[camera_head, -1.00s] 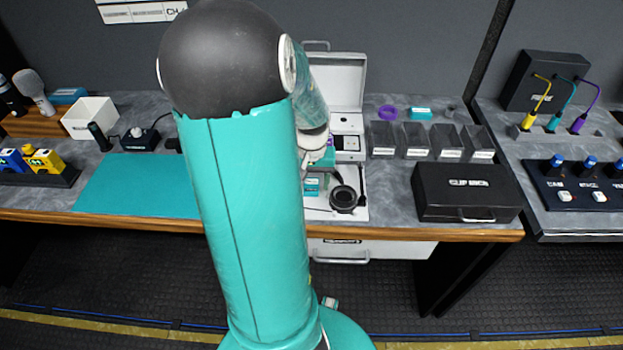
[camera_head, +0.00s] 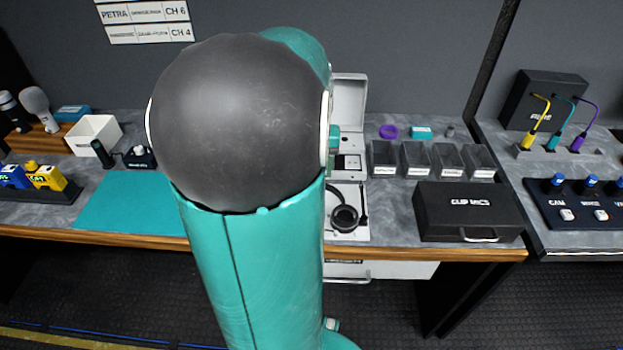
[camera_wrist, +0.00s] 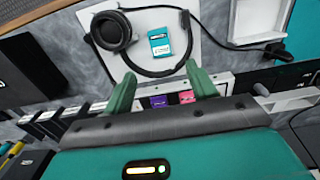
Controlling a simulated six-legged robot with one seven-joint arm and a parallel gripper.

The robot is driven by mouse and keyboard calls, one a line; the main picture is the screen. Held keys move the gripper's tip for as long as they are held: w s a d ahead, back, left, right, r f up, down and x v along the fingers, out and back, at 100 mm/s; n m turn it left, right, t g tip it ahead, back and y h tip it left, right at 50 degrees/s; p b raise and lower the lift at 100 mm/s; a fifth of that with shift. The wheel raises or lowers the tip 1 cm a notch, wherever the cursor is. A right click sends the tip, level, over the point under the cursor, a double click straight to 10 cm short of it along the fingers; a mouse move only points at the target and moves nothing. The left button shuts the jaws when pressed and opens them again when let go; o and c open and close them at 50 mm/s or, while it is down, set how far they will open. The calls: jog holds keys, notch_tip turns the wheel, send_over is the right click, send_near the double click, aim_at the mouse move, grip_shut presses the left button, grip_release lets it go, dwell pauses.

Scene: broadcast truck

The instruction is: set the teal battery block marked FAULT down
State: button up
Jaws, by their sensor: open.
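A teal block with a white label (camera_wrist: 160,43) lies flat on a white surface, inside the curve of a black headset (camera_wrist: 111,30). Its lettering is too small to read, so I cannot confirm the FAULT mark. My gripper (camera_wrist: 160,70) is open and empty. Its two green fingers are apart, with the block beyond their tips in the wrist view. In the head view my arm hides the block and most of the gripper, while the headset (camera_head: 344,217) shows just right of the arm.
An open white case (camera_head: 349,98) stands behind the headset. Purple (camera_wrist: 158,101) and pink (camera_wrist: 187,97) items show between my fingers. A black CLIP MICS case (camera_head: 468,211) and several grey bins (camera_head: 415,160) stand right. A teal mat (camera_head: 135,208) lies clear to the left.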

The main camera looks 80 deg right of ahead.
jog(key=shift+r, duration=0.25)
jog(key=w+a+r+n+t, duration=0.1)
jog(key=w+a+r+n, duration=0.2)
jog(key=w+a, duration=0.55)
jog(key=w+a+r+n+t, duration=0.1)
jog(key=w+a+r+n, duration=0.15)
jog(key=w+a, duration=0.55)
jog(key=w+a+r+n+t, duration=0.1)
jog(key=w+a+n, duration=0.3)
jog(key=a, duration=0.6)
jog(key=shift+w+r+n+t+h, duration=0.25)
jog(key=shift+r+n+t+h, duration=0.05)
jog(key=shift+r+n+t, duration=0.1)
jog(key=shift+o, duration=0.5)
jog(key=s+a+r+n+t, duration=0.1)
jog(key=a+n, duration=0.4)
jog(key=a, duration=1)
jog(key=shift+s+r+t, duration=0.15)
jog(key=shift+s+t, duration=0.15)
jog(key=shift+t, duration=0.1)
